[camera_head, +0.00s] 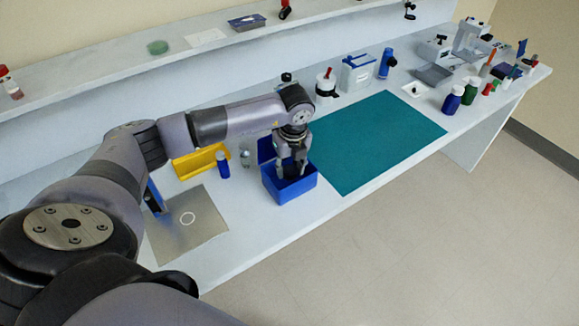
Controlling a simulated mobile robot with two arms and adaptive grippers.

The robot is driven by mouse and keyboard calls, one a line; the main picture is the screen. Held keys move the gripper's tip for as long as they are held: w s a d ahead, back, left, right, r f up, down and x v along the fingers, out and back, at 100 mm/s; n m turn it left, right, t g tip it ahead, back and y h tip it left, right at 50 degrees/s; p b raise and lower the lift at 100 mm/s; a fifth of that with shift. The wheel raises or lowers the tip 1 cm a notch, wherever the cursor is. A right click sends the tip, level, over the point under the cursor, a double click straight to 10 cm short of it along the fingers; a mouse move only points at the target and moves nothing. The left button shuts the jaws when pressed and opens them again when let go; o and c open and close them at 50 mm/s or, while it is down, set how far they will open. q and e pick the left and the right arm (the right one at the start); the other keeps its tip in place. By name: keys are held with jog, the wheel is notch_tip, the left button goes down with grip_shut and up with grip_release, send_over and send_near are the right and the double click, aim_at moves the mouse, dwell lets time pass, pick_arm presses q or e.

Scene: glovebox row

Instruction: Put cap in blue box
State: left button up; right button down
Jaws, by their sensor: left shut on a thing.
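The blue box (289,193) stands open on the white bench, near the front edge and left of the teal mat, with its blue lid raised at the back. My left gripper (293,172) points down into the box opening and is shut on the cap. The cap is mostly hidden between the fingers and box walls, so its shape and colour are not clear. I cannot tell whether it touches the box floor. My right gripper is out of view.
A blue bottle (223,166) and a small grey bottle (245,159) stand left of the box, by a yellow bin (196,164). A metal plate (205,237) lies at front left. The teal mat (375,140) is clear. Bottles and equipment stand farther right.

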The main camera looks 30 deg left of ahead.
pick_arm(q)
jog(key=shift+f, duration=0.65)
jog(key=shift+f+b, duration=0.55)
jog(key=shift+f, duration=0.05)
jog(key=o, duration=0.7)
jog(key=shift+o, duration=0.2)
jog(key=shift+r, duration=0.15)
